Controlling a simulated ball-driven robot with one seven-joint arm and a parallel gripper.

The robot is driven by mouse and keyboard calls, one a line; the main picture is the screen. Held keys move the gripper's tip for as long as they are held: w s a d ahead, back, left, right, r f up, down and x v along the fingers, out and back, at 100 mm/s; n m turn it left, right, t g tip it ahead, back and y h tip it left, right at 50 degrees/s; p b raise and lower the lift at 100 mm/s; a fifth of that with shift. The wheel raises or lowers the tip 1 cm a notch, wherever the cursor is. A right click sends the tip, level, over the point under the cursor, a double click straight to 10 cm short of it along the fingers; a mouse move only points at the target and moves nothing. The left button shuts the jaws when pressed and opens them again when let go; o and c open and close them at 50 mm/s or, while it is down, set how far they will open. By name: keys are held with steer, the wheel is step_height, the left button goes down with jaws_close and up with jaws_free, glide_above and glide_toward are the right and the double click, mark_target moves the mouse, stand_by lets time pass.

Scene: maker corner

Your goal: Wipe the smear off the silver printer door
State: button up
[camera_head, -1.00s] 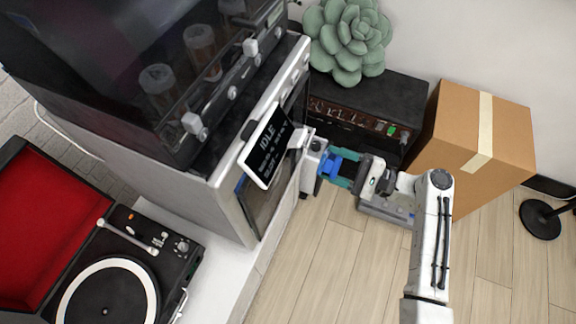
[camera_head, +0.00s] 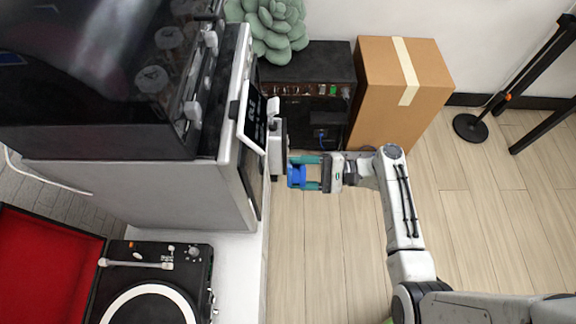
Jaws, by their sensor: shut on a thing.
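The silver printer (camera_head: 165,185) stands left of centre under a dark machine. I see its front door (camera_head: 256,176) almost edge-on as a narrow dark strip, so I cannot make out the smear. A tilted display panel (camera_head: 252,117) sits high on that front. My gripper (camera_head: 300,174) is to the right of the door, with its teal fingers shut on a small blue object (camera_head: 296,177). A grey block (camera_head: 278,146) lies between the blue object and the printer front. I cannot tell whether the block or the blue object touches the door.
A record player (camera_head: 155,255) with a red-lined lid is at lower left. A dark amplifier-like box (camera_head: 310,65) and a cardboard box (camera_head: 375,95) stand behind my gripper. A black stand (camera_head: 470,127) is at right.

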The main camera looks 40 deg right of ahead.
mark_target(256, 172)
steer(key=shift+b+x, duration=0.35)
steer(key=shift+x, duration=2.6)
steer(key=shift+x, duration=1.05)
steer(key=shift+d+b, duration=0.1)
steer(key=shift+b, duration=0.2)
